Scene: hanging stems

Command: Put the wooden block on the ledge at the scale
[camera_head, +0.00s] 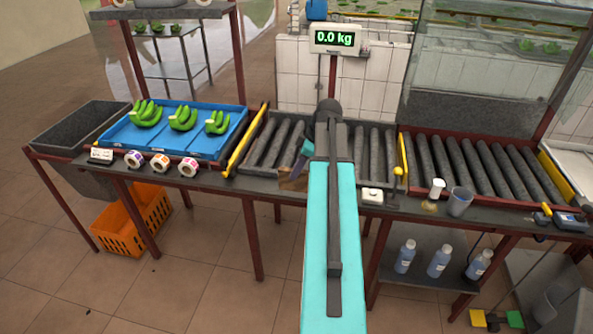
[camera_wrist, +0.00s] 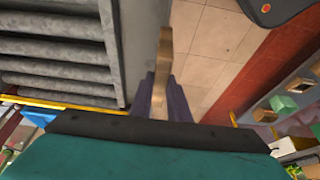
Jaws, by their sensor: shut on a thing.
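The wooden block (camera_head: 293,183) is a small brown piece at the front edge of the table, just left of my arm in the head view. In the wrist view the block (camera_wrist: 164,50) stands out from between the two dark fingers of my gripper (camera_wrist: 163,98), which is shut on it. In the head view my gripper (camera_head: 299,172) is partly hidden behind my arm. The scale's rollers (camera_head: 272,143) lie just behind it, and the display (camera_head: 335,39) reads 0.0 kg. The ledge (camera_head: 262,183) is the dark strip in front of the rollers. I cannot tell whether the block touches it.
A blue tray (camera_head: 205,145) with green bananas stands left of the scale, with tape rolls (camera_head: 160,163) before it. Right of my arm are a small white box (camera_head: 372,195), a stamp (camera_head: 437,187) and a cup (camera_head: 460,202). Yellow bars flank the scale.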

